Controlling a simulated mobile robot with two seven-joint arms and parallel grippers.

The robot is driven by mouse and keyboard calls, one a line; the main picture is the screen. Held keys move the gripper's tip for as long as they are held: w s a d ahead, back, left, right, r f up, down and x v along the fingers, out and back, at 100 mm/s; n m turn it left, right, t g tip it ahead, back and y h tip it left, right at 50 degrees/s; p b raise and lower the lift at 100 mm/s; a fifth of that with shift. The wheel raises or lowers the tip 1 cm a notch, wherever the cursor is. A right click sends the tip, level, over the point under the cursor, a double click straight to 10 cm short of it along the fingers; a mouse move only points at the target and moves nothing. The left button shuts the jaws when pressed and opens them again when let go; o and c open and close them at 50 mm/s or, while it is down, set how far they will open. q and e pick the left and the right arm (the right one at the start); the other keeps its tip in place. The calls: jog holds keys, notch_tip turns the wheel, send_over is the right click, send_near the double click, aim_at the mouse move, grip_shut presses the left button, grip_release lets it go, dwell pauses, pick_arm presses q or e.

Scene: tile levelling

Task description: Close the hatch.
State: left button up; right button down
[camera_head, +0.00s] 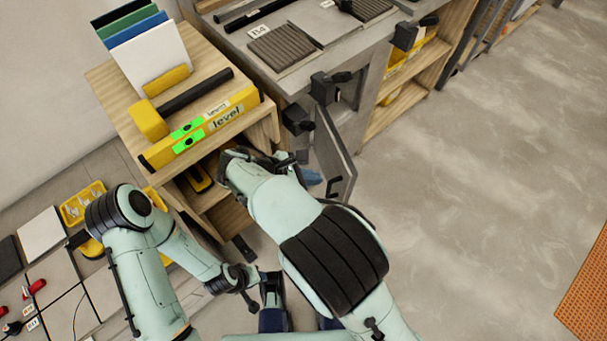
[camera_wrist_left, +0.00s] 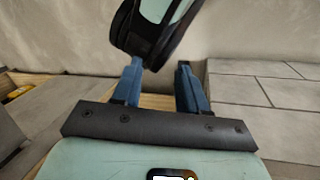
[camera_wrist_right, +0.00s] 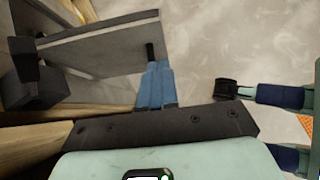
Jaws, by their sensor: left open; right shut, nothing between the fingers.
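The hatch (camera_head: 336,150) is a flat grey panel on black hinges at the front of the grey cabinet. It stands open, swung outward from the cabinet. A black handle (camera_head: 335,186) is at its lower end. In the right wrist view the hatch (camera_wrist_right: 105,45) slants across the upper left, with its dark handle (camera_wrist_right: 150,51) at the fingertips. My right gripper (camera_head: 312,177) is shut and empty beside the panel; its blue fingers (camera_wrist_right: 156,66) look close to the handle, but contact cannot be told. My left gripper (camera_wrist_left: 160,68) is open and empty, away from the hatch.
A wooden shelf unit (camera_head: 112,82) with a yellow level (camera_head: 205,127) stands left of the hatch. The grey cabinet top (camera_head: 322,25) carries ribbed tiles. Open floor (camera_head: 470,180) lies to the right. Tiles and a yellow box (camera_head: 84,204) are at lower left.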

aim_at(348, 177)
jog(key=d+f, duration=0.1)
jog(key=d, duration=0.1)
jog(key=w+d+f+b, duration=0.1)
jog(key=d, duration=0.1)
jog(key=d+f+b, duration=0.1)
jog(key=d, duration=0.1)
jog(key=shift+w+f, duration=0.2)
jog(key=shift+w, duration=0.2)
jog(key=shift+w+d, duration=0.15)
jog(key=shift+d, duration=0.4)
pick_arm(q)
jog(key=shift+t+y, duration=0.3)
jog(key=shift+t, duration=0.3)
jog(key=w+f, duration=0.1)
jog(key=w+a, duration=0.1)
jog(key=w+a+f, duration=0.1)
jog(key=shift+w+f, duration=0.3)
jog(key=shift+f, duration=0.05)
jog(key=shift+d, duration=0.1)
